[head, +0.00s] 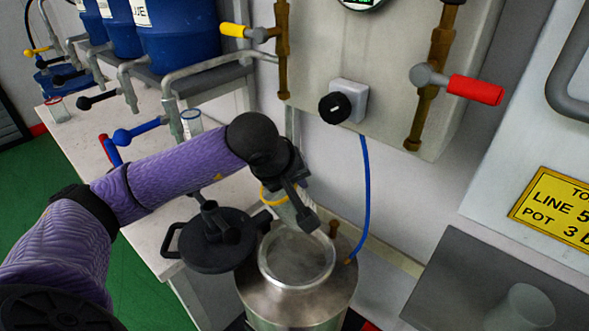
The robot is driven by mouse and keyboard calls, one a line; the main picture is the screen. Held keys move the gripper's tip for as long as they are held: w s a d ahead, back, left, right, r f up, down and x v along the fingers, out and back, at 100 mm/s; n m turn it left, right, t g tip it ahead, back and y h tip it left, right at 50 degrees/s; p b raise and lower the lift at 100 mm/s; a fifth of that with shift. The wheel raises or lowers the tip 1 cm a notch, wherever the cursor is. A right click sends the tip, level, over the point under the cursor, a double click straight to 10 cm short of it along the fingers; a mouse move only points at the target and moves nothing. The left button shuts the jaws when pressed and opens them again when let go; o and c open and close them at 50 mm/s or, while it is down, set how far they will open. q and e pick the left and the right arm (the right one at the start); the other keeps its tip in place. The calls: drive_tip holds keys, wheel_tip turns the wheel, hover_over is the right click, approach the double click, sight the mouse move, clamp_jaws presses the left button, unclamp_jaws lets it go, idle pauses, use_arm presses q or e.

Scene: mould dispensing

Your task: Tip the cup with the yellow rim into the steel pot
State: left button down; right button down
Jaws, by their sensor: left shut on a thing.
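My left gripper (300,208) is shut on the clear cup with the yellow rim (270,203). It holds the cup above the far left edge of the steel pot's mouth. The fingers hide part of the cup, so its exact tilt and contents are hard to tell. The steel pot (300,306) stands upright below, with its round mouth open and a dull grey inside. My right gripper is out of view.
A black round lid (215,256) is just left of the pot. A blue-rimmed cup (192,124) and a red-rimmed cup (58,110) stand on the white bench (140,222). A blue hose (365,200) hangs behind the pot. A grey panel (460,275) is at lower right.

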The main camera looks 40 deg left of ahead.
use_arm(q)
drive_tip(key=g+y+p, duration=0.1)
drive_tip(key=p, duration=0.1)
drive_tip(key=r+g+y+p, duration=0.1)
drive_tip(key=p, duration=0.1)
drive_tip(key=shift+m+g+y+p, duration=0.3)
drive_tip(key=shift+m+g+p, duration=0.05)
drive_tip(key=shift+m+g, duration=0.05)
drive_tip(key=shift+g, duration=0.3)
drive_tip(key=shift+f+y, duration=0.25)
drive_tip(key=shift+y, duration=0.05)
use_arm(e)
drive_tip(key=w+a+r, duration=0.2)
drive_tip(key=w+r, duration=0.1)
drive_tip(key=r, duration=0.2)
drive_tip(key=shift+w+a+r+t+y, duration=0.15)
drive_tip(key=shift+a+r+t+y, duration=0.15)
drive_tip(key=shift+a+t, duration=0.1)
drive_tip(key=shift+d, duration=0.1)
